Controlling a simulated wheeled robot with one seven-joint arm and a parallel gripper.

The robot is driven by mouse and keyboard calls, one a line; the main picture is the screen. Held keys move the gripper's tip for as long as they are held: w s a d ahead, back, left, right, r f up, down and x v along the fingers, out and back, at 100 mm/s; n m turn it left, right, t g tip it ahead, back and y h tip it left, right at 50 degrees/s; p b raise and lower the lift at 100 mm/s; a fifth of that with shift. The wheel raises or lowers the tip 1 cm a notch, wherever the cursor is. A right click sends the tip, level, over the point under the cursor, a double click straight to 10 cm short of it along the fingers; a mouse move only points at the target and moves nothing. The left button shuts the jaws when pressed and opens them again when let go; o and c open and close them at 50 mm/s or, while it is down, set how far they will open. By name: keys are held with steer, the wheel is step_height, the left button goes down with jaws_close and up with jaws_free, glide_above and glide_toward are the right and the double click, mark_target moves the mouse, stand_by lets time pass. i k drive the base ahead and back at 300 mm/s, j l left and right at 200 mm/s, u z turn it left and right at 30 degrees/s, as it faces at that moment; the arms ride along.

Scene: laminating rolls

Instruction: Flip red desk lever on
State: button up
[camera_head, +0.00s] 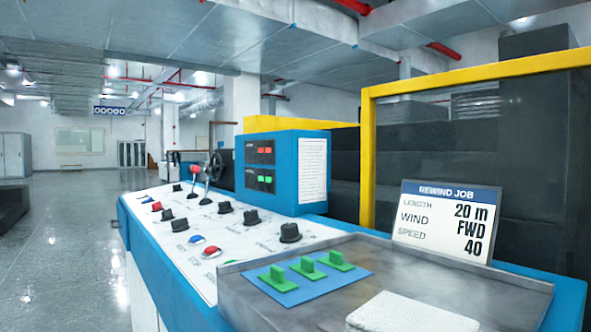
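The red desk lever (195,170) stands near the far end of the white control panel (165,232) on the blue desk. Its red knob tops a thin shaft that rises close to upright from the panel. A lever with a larger black knob (214,164) stands just to its right and leans a little to the right. I cannot tell from this view whether the red lever is on or off. My gripper is not in view.
Several black rotary knobs (290,233) and red and blue buttons (212,252) cover the panel. A blue display box (282,172) stands right of the levers. A metal tray (470,282) holds green-handled pieces (307,267) nearby. Open floor (60,250) lies left.

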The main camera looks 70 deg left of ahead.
mark_target(195, 169)
steer(key=k+u, duration=0.4)
steer(key=k+j+u, duration=0.15)
steer(key=u, duration=0.2)
steer(key=l+u, duration=0.15)
steer(key=u, duration=0.3)
steer(key=l+u, duration=0.15)
steer(key=u, duration=0.3)
steer(key=l+u, duration=0.2)
steer(key=u, duration=0.25)
steer(key=l+u, duration=0.15)
steer(key=u, duration=0.3)
steer(key=l+u, duration=0.15)
steer(key=u, duration=0.3)
steer(key=i+l+u, duration=0.1)
steer(key=i+l, duration=0.2)
steer(key=k+l, duration=0.1)
steer(key=k, duration=0.45)
steer(key=i+j+u, duration=0.4)
steer(key=i+u, duration=0.2)
steer(key=i+j+u, duration=0.1)
steer(key=i+u, duration=0.25)
steer(key=i, duration=1.25)
steer(key=i+j+z, duration=0.15)
steer(key=i+z, duration=0.3)
steer(key=i+j+z, duration=1.3)
